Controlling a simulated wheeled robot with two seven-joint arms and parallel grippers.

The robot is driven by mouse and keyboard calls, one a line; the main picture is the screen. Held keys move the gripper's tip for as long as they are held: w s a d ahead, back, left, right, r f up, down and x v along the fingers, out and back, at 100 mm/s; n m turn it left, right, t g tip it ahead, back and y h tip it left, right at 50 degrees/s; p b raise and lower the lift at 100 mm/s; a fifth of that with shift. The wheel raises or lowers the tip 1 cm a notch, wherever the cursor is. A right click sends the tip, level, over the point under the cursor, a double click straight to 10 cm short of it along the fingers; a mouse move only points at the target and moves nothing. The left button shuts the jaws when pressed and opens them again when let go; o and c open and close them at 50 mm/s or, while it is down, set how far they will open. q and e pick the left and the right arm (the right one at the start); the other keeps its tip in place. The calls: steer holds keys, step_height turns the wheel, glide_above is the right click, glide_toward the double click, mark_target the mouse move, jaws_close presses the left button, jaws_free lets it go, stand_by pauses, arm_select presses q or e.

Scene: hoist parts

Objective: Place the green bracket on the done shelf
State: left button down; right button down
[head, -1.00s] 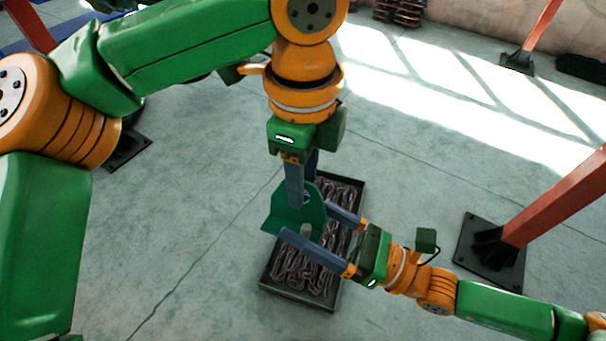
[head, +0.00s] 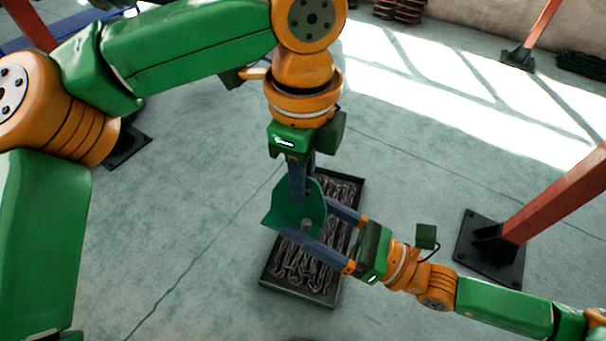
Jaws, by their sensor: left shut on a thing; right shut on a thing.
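The green bracket (head: 285,214) is held in the air in the middle of the head view, above a black tray of chain. My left gripper (head: 299,196) comes down from above and is shut on the bracket's upper part. My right gripper (head: 306,226) reaches in from the right, with its two long blue-grey fingers at the bracket, and is shut on it; the exact contact is partly hidden. The done shelf cannot be made out in this view.
The black tray (head: 265,281) with dark chain (head: 310,275) stands on the floor below the grippers. A red post (head: 560,205) on a black base plate stands at right. Another base plate (head: 128,147) is at left. Open floor lies at lower left.

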steer(key=shift+s+a+r, duration=0.1)
steer(key=shift+s+r, duration=0.05)
steer(key=shift+s, duration=0.05)
stand_by(0.7)
jaws_free()
